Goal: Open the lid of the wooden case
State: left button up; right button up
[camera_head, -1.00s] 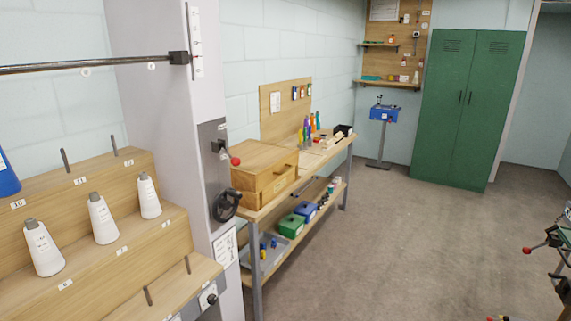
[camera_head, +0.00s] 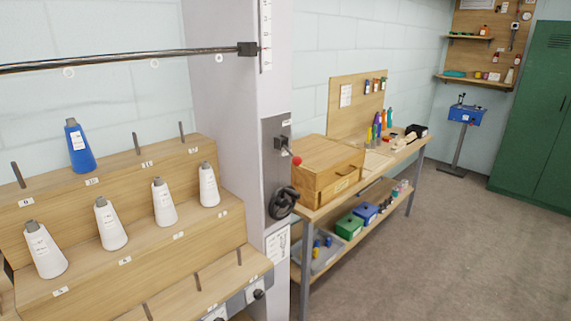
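The wooden case (camera_head: 318,188) stands on the near end of a wooden workbench (camera_head: 407,153), just right of a grey machine column. Its lid (camera_head: 327,156) looks shut, lying flat on the box. A handle and a small yellow label show on its right-hand side. The column hides part of the case's left side. Neither of my grippers is in the head view.
A thread rack (camera_head: 225,233) with white cones and one blue cone (camera_head: 78,147) fills the left. The column (camera_head: 240,105) carries a red-knobbed lever (camera_head: 296,161) and a black handwheel (camera_head: 283,202) close to the case. Open floor (camera_head: 460,240) lies right of the bench.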

aim_at(326, 159)
jog(key=i+l+u, duration=0.5)
jog(key=l, duration=0.2)
jog(key=i+l+u, duration=0.5)
jog(key=l, duration=0.4)
